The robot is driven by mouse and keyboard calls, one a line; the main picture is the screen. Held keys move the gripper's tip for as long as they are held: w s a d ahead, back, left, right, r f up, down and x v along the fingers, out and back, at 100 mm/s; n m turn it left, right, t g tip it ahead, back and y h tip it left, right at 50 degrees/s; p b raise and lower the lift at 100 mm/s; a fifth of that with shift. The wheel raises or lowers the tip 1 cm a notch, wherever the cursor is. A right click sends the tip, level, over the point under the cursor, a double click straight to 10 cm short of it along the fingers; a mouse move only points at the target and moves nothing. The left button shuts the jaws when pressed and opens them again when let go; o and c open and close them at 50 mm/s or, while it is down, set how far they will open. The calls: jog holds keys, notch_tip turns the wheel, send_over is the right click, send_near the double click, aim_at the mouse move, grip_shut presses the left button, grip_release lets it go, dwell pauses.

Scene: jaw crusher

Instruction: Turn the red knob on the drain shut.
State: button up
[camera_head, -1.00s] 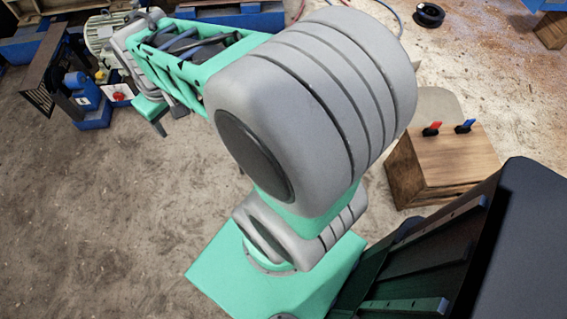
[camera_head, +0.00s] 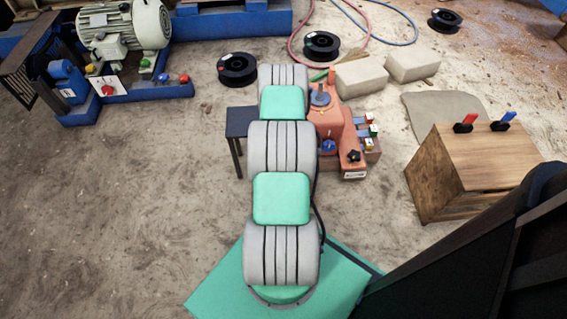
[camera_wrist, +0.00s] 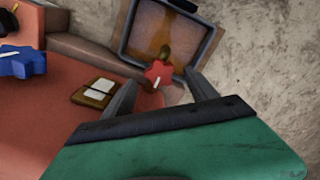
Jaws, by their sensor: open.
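The red knob (camera_wrist: 158,75) is star-shaped with a white mark and sits beside the orange-red machine body (camera_wrist: 110,140) in the wrist view. A shallow dark-rimmed tray with a rusty stained floor (camera_wrist: 148,32) lies just beyond it. My gripper (camera_wrist: 160,80) is open, with one finger on each side of the knob in the picture; I cannot tell whether they touch it. A blue knob (camera_wrist: 22,63) is at the left. In the head view, my arm hides my gripper and the red knob; the orange machine (camera_head: 327,122) shows beside the arm.
A small dark stand (camera_head: 237,125) is left of my arm. A motor on a blue base (camera_head: 135,93) stands upper left, a wooden box (camera_head: 470,165) right. Black spools (camera_head: 237,68) and pale blocks (camera_head: 361,76) lie behind. The floor at left is clear.

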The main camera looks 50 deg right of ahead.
notch_tip(320, 180, down, 3)
jog(key=shift+r+b, duration=0.1)
jog(key=shift+b, duration=0.2)
jog(key=shift+c, duration=0.5)
jog(key=c, duration=1.3)
